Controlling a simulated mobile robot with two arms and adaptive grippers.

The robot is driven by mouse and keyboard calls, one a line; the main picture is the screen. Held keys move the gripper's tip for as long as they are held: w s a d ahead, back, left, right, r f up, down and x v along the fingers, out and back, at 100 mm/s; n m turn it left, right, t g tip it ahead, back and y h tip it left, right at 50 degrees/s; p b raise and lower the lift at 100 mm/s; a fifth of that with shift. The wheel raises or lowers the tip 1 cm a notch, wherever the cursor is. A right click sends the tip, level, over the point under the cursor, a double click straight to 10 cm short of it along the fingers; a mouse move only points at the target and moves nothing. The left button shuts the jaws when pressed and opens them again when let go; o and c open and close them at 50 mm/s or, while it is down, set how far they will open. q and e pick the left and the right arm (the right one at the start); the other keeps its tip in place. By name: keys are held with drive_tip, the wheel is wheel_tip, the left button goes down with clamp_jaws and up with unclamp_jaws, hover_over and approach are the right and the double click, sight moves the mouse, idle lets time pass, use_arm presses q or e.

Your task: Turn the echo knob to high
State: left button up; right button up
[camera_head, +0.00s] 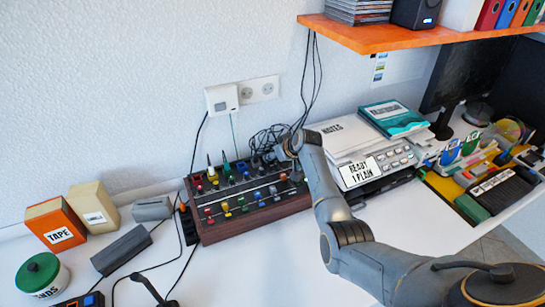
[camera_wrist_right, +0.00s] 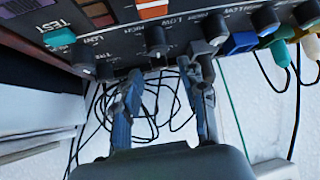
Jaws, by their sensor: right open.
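The mixer box (camera_head: 238,218) has wooden sides and a dark panel with several coloured knobs and sliders. It stands on the white desk against the wall. My right gripper (camera_head: 284,152) is over the box's back right corner. In the wrist view my right gripper (camera_wrist_right: 168,66) is open, its two fingers apart at the panel's edge. A dark knob (camera_wrist_right: 157,40) lies just ahead, between the finger lines; another dark knob (camera_wrist_right: 213,27) is close to the right finger. LOW and HIGH labels show by the knobs. No echo label is readable, so I cannot tell which is the echo knob. My left gripper is not in view.
Black cables (camera_head: 268,138) are bunched behind the box and hang between the fingers. A stack with a notes pad (camera_head: 340,130) stands right of the box. An orange shelf (camera_head: 380,38) is above. Left are a tape box (camera_head: 57,225) and a green-lidded tub (camera_head: 40,275).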

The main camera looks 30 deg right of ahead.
drive_tip(key=shift+x, duration=0.8)
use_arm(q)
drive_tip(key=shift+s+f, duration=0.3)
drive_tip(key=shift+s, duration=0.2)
use_arm(e)
drive_tip(key=shift+w+f, duration=0.1)
drive_tip(key=shift+w, duration=0.05)
drive_tip(key=shift+c, duration=0.3)
clamp_jaws()
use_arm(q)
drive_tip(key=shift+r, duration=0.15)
